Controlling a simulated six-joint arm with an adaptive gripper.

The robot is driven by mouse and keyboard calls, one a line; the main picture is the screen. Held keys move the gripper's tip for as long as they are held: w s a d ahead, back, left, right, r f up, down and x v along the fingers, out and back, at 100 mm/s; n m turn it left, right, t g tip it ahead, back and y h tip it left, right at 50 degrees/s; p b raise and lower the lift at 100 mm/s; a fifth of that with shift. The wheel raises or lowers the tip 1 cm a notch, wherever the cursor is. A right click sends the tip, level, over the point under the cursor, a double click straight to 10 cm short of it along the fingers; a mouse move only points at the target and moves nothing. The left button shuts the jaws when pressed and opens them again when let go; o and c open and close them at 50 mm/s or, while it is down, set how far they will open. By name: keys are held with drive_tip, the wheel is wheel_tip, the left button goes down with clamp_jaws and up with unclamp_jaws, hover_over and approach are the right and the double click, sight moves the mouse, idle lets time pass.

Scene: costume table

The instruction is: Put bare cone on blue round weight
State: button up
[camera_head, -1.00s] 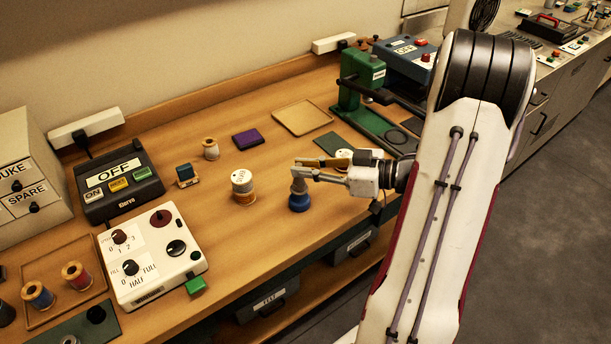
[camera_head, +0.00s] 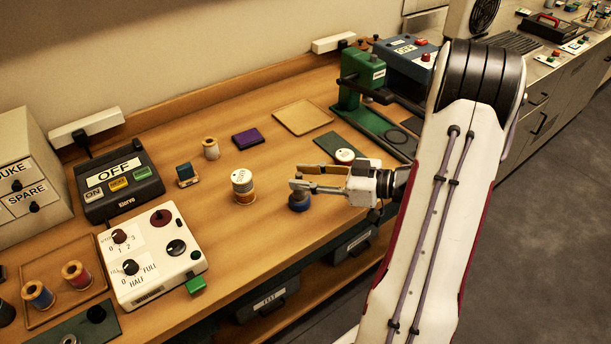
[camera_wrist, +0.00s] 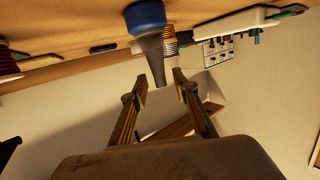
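The bare grey cone (camera_wrist: 153,47) stands on the blue round weight (camera_wrist: 147,16) in the wrist view, its narrow end pointing toward my fingers. In the head view the blue round weight (camera_head: 299,204) is on the table near the front edge, and the lower finger hides most of the cone. My gripper (camera_head: 297,177) is open, its fingers apart at the cone's upper end. In the wrist view the fingertips (camera_wrist: 159,80) lie on either side of the cone's tip, with nothing clearly gripped.
An orange-and-white spool (camera_head: 243,188) stands left of the weight. A white control box (camera_head: 152,258) is at the left. Wood around the weight is clear.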

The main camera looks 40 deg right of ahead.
drive_tip(key=shift+r, duration=0.15)
drive_tip(key=v, duration=1.2)
idle(0.4)
idle(0.5)
